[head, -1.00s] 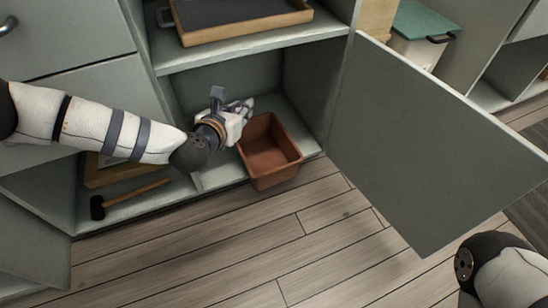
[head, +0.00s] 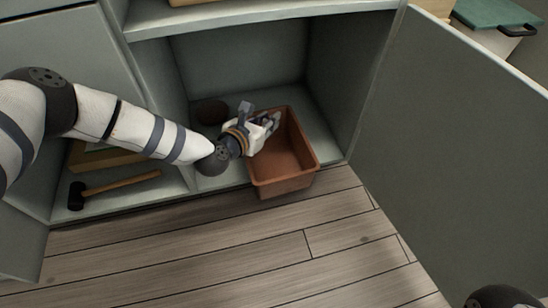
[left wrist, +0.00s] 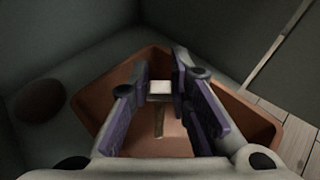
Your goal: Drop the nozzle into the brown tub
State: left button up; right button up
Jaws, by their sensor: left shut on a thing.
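The brown tub (head: 285,183) stands open and upright on the bottom shelf of the cupboard, at its front edge. My left gripper (head: 274,121) is over the left rear part of the tub. In the left wrist view the tub wall (left wrist: 104,92) surrounds the fingers of my left gripper (left wrist: 160,78). A small pale square-ended piece (left wrist: 160,88), which I take for the nozzle, sits between the fingertips. The gripper is shut on it, above the tub floor. In the head view the nozzle is too hidden to make out. My right gripper is out of view.
A dark brown round thing (head: 211,111) lies on the shelf left of the tub. A mallet (head: 115,187) lies in the left compartment. An open cupboard door (head: 455,150) stands on the right. The wooden floor (head: 250,250) in front is clear.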

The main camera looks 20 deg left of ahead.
pick_arm(q)
jog(key=shift+r, duration=0.1)
jog(key=o, duration=0.9)
jog(key=shift+c, duration=0.2)
jog(key=v, duration=1.2)
jog(key=shift+d, duration=0.1)
